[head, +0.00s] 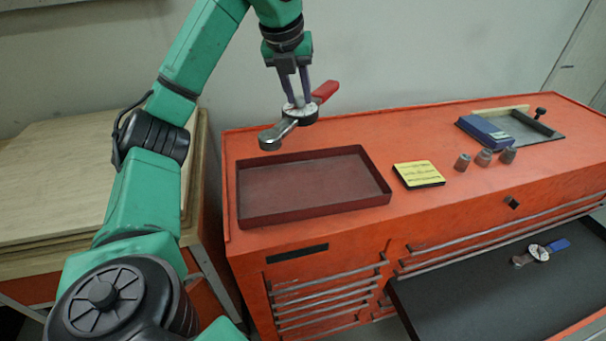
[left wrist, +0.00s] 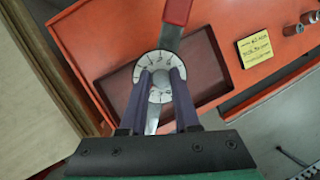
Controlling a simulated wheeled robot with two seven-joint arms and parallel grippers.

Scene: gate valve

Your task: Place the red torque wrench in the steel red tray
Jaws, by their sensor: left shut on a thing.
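The red torque wrench (head: 279,133) has a red handle, a round white dial and a grey head. My left gripper (head: 297,103) is shut on it near the dial and holds it above the back of the steel red tray (head: 243,219), apart from it. The tray is dark red, shallow and empty, on top of the orange cabinet. In the left wrist view, the wrench (left wrist: 176,14) crosses between the fingers of my left gripper (left wrist: 160,88), with the tray (left wrist: 222,62) below. My right gripper is not in view.
A black-and-yellow note pad (head: 418,174) lies right of the tray, then several small grey sockets (head: 485,158) and a blue box (head: 486,131). An open drawer (head: 470,300) at lower right holds a blue-handled wrench (head: 541,252). A wooden table (head: 70,180) stands at left.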

